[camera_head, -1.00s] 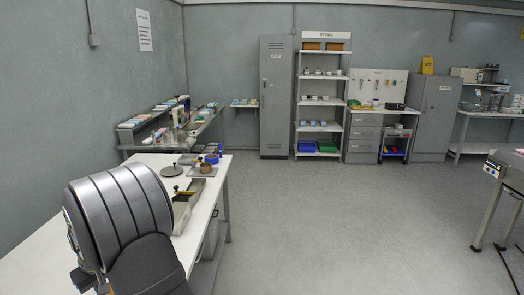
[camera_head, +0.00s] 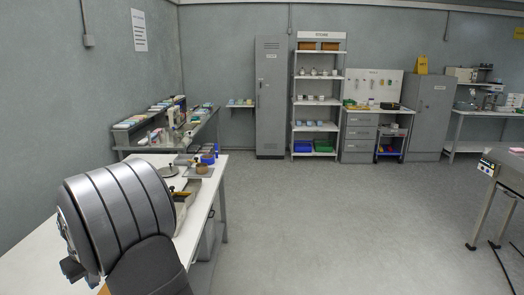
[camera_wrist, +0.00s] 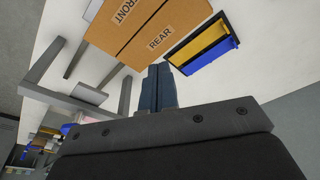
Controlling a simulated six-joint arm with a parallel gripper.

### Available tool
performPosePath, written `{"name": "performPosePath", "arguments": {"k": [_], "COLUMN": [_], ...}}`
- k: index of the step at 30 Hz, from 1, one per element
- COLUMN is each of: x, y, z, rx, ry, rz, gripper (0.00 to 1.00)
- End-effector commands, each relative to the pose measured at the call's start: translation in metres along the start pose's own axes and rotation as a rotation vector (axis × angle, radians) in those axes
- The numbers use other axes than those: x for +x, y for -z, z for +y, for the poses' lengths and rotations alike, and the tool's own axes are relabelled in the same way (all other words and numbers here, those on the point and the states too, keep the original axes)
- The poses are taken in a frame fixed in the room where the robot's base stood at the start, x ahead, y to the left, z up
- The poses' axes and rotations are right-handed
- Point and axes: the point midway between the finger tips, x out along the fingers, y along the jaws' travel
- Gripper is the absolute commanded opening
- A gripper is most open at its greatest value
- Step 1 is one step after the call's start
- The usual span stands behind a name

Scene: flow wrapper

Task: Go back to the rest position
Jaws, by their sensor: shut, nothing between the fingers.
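My gripper (camera_wrist: 158,86) shows in the wrist view, its dark blue fingers together with nothing between them. It hangs over a white table top (camera_wrist: 205,85), close to a cardboard box (camera_wrist: 150,28) marked FRONT and REAR. I cannot tell whether the fingertips touch the box. In the head view my arm fills the lower left, over the white bench (camera_head: 30,262), and hides my gripper.
A dark tray with yellow and blue pieces (camera_wrist: 203,44) lies right of the box. Grey bars (camera_wrist: 75,103) stand at its left. In the head view, the floor (camera_head: 330,220) is open right of the bench; a grey machine (camera_head: 503,172) stands at far right.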

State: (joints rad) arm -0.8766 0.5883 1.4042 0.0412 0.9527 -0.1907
Motion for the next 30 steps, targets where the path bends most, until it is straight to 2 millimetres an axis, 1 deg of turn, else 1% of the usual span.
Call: {"name": "performPosePath", "arguments": {"k": [1,9,12,15,18,27,30], "x": [0.007,0.046,0.057,0.063,0.058,0.057,0.052], "y": [-0.002,-0.01,-0.012,-0.013,-0.012,-0.011,-0.01], "z": [0.0,0.0,0.0,0.0,0.0,0.0,0.0], "rx": [0.0,0.0,0.0,0.0,0.0,0.0,0.0], "ry": [0.001,0.001,0.001,0.0,0.0,0.0,0.0], "rz": [-0.003,-0.003,-0.002,-0.001,0.001,0.001,0.002], "gripper": [0.0,0.0,0.0,0.0,0.0,0.0,0.0]}}
